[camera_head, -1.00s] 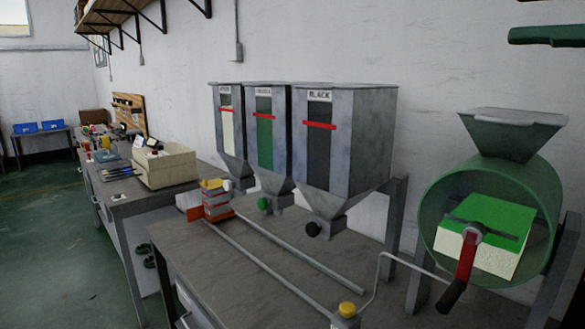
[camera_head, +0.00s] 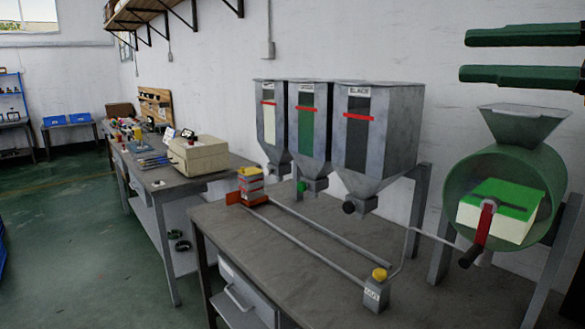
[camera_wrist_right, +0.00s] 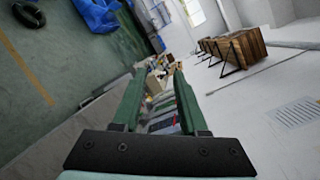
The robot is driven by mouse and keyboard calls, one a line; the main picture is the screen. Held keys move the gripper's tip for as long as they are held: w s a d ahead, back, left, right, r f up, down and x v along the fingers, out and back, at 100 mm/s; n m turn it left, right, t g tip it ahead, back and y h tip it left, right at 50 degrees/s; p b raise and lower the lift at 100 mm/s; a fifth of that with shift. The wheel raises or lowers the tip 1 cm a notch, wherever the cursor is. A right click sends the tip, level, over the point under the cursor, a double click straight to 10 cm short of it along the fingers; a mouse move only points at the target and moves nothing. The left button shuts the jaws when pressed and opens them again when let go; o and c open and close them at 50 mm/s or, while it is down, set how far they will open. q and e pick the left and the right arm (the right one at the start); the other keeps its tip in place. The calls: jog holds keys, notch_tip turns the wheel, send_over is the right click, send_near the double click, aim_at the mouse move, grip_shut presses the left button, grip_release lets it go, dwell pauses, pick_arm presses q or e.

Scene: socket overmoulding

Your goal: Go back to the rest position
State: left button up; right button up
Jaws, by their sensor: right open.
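My right gripper (camera_head: 464,55) is at the upper right of the head view. Its two long green fingers lie one above the other with a clear gap, open and empty, in front of the white wall and above the mixer's hopper. In the right wrist view the same gripper (camera_wrist_right: 160,80) shows its two fingers spread, with nothing held between them. The workbenches appear small and far off between and beyond them. My left gripper is in neither view.
A green drum mixer (camera_head: 455,190) with a grey hopper (camera_head: 520,122) and red crank stands below my right gripper. Three material hoppers (camera_head: 400,130) stand on the grey bench (camera_head: 290,275). A beige machine (camera_head: 198,157) is on the farther bench. Open green floor (camera_head: 80,245) lies at left.

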jog(key=w+a+f+m+y+p, duration=0.1)
jog(key=w+a+f+m+y, duration=0.15)
jog(key=f+m, duration=0.25)
jog(key=w+a+f+m+g+y+p, duration=0.1)
jog(key=w+a+f+m+y, duration=0.15)
jog(key=f+m, duration=0.25)
jog(key=w+a+f+m+y+p, duration=0.1)
jog(key=w+a+f+m+y, duration=0.15)
jog(key=f+m, duration=0.2)
jog(key=w+d+f+m+t+h+p, duration=0.15)
jog(key=f+m+t+h, duration=0.4)
jog(key=f+m, duration=0.65)
jog(key=w+d+f+m+t+h+p, duration=0.1)
jog(key=w+d+f+m+t+h, duration=0.2)
jog(key=f+m+h, duration=0.65)
jog(key=s+f+m+g+h+p, duration=0.1)
jog(key=s+f+m+g, duration=0.3)
jog(key=s+f+m, duration=0.5)
jog(key=s+a+f+m+g+h, duration=0.1)
jog(key=s+f+m+g+h, duration=0.2)
jog(key=s+f+m, duration=0.7)
jog(key=s+f+g, duration=0.2)
jog(key=s+f, duration=0.4)
jog(key=f, duration=0.7)
jog(key=shift+s+p, duration=0.15)
jog(key=shift+p, duration=0.2)
